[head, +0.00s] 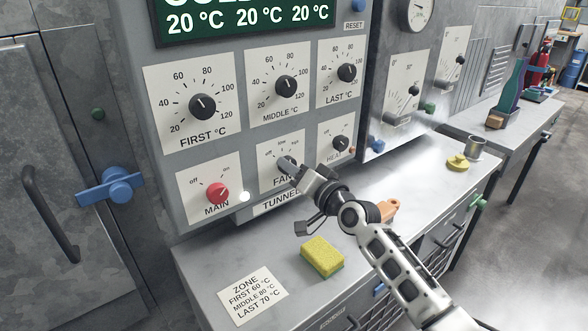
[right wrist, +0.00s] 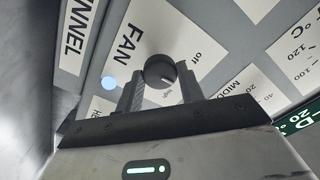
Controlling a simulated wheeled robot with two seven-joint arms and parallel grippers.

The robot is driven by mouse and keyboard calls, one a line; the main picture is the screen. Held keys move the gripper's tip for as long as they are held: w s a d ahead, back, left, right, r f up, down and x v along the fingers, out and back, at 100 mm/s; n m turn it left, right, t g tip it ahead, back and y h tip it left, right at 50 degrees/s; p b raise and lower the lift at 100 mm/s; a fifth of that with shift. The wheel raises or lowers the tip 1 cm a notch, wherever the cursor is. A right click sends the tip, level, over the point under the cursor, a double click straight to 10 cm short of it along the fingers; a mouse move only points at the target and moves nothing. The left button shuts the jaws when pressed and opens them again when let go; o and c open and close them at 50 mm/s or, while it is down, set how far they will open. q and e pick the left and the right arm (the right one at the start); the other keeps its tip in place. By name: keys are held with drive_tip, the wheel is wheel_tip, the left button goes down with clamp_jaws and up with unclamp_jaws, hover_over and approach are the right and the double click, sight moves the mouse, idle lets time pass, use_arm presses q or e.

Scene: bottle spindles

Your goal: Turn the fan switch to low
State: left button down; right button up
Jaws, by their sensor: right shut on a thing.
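The fan switch is a dark round knob (right wrist: 158,68) on the white FAN plate (head: 268,173) of the grey control panel. In the head view my right gripper (head: 292,167) reaches it from the lower right and hides most of the knob. In the right wrist view the gripper's two fingers (right wrist: 160,88) stand on either side of the knob, shut on it. The pale pointer mark shows on the knob's right part, between the "off" and "high" labels. The "low" label shows in the head view but is hidden in the wrist view. My left gripper is out of view.
The red MAIN knob (head: 217,193) is left of the fan plate and the HEAT knob (head: 341,143) is right. Temperature knobs sit above. A yellow sponge (head: 322,256) and a zone note (head: 252,295) lie on the metal counter (head: 215,262) below.

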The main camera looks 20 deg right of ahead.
idle(0.4)
drive_tip(key=o, duration=1)
drive_tip(key=b+v, duration=0.1)
drive_tip(key=v, duration=1.5)
